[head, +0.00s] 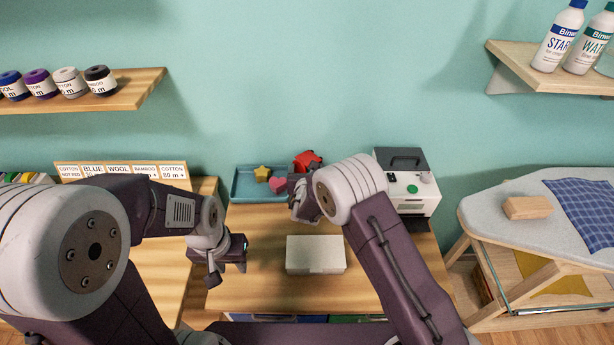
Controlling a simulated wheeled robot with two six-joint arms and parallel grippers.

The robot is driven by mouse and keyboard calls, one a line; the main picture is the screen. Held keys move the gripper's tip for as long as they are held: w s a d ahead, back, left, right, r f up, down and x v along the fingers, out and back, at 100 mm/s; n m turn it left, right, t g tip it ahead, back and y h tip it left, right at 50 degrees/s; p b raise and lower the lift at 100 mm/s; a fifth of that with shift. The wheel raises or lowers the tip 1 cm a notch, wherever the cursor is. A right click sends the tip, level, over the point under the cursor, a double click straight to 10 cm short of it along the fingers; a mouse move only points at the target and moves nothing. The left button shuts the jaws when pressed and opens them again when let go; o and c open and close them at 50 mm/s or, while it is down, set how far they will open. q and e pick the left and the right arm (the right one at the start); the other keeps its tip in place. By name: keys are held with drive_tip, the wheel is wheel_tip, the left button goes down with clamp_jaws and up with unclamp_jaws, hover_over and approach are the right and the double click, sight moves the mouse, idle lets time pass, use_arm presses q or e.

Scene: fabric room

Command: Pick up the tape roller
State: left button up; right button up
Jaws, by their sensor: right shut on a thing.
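A red object (308,160), which I take to be the tape roller, shows at the right end of the blue tray (243,183). My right gripper (299,181) is at that end of the tray, directly in front of the red object and shut on it. The gripper and wrist hide its lower part, so I cannot tell whether it still touches the tray. My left gripper (228,275) hangs over the left part of the wooden table, apart from everything, with its fingertips spread and nothing visible between them.
A yellow star (262,173) and a pink heart (278,185) lie in the tray. A pale box (315,254) stands mid-table. A white machine (408,184) stands at the back right. An ironing board (485,216) with a wooden block (527,208) is further right.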

drive_tip(key=s+d+r, duration=0.2)
drive_tip(key=d, duration=0.1)
drive_tip(key=s+d+r, duration=0.2)
drive_tip(key=d+r, duration=0.1)
drive_tip(key=s+d+r+b, duration=0.1)
drive_tip(key=s+d+r, duration=0.1)
drive_tip(key=d, duration=0.1)
drive_tip(key=shift+s+d+r, duration=0.1)
drive_tip(key=shift+d+r, duration=0.25)
drive_tip(key=shift+r, duration=0.05)
clamp_jaws()
drive_tip(key=o, duration=1.2)
unclamp_jaws()
